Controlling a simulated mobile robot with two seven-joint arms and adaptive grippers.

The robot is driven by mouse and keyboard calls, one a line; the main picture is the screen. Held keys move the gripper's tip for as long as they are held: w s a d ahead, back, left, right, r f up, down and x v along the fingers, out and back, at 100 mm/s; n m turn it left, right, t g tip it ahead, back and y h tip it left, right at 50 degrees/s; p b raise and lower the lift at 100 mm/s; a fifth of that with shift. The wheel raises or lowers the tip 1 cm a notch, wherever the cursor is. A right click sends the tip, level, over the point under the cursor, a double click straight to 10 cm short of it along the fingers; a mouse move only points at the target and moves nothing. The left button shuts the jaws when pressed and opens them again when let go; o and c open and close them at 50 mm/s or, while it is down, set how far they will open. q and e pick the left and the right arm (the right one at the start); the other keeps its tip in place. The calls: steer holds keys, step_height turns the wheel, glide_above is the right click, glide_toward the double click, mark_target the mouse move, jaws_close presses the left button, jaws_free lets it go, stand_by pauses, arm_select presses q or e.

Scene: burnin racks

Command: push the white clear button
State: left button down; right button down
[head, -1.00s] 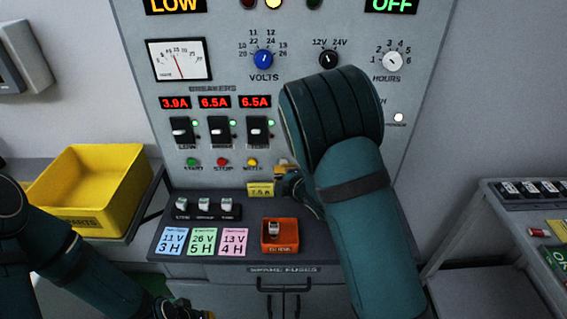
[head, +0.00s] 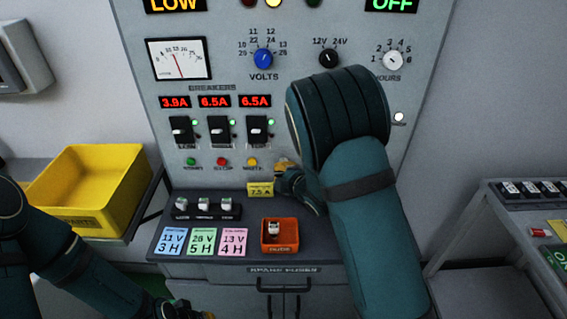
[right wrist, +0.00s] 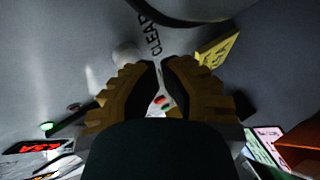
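The white clear button (right wrist: 127,52) sits on the grey panel beside the CLEAR lettering (right wrist: 152,35) in the right wrist view. In the head view my right gripper and arm hide it. My right gripper (right wrist: 160,64) has its fingertips almost together, with nothing held. The button is just left of the tips in the wrist view; whether they touch it I cannot tell. In the head view the right gripper (head: 284,170) is at the panel, right of the yellow button (head: 252,162). My left gripper (head: 195,312) is partly cut off at the bottom edge.
A yellow 7.5 A tag (head: 260,189) stands close below the right gripper. Green (head: 190,161) and red (head: 221,161) buttons lie left, under the breakers (head: 219,130). An orange fuse holder (head: 280,236) is on the ledge. A yellow bin (head: 95,185) stands left.

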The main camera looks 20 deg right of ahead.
steer(key=shift+w+d, duration=0.15)
steer(key=shift+w, duration=0.25)
stand_by(0.5)
steer(key=shift+s, duration=0.15)
steer(key=shift+s+a+b, duration=0.25)
steer(key=shift+s+b, duration=0.15)
steer(key=shift+s, duration=0.25)
steer(key=s, duration=0.2)
steer(key=s+a, duration=0.1)
steer(key=s, duration=0.1)
steer(key=shift+s+a+b, duration=0.2)
steer(key=shift+s+b, duration=0.2)
stand_by(0.8)
